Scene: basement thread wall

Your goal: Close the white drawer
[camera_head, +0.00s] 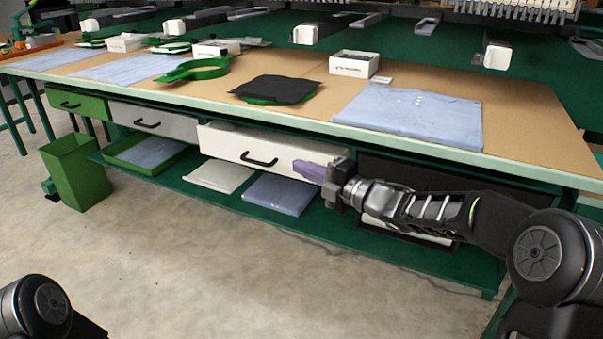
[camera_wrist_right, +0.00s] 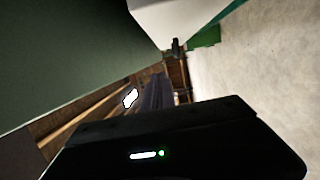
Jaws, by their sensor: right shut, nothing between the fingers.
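The white drawer (camera_head: 225,143) hangs under the long table, with a black bar handle (camera_head: 259,160) on its front. Its front seems to stand out farther than the grey drawer to its left, so it looks at least partly open. My right gripper (camera_head: 308,172) has purple fingers, shut and empty, in front of the drawer's lower right part. I cannot tell whether they touch it. The wrist view shows these fingers (camera_wrist_right: 157,92), with a white surface, likely the drawer (camera_wrist_right: 185,18), above them. My left gripper is out of view.
A grey drawer (camera_head: 150,120) and a green drawer (camera_head: 75,104) sit farther left. A green bin (camera_head: 82,175) stands on the floor. Folded cloths (camera_head: 278,195) lie on the lower shelf (camera_head: 330,236). The table (camera_head: 300,108) edge overhangs the drawers. The floor in front is clear.

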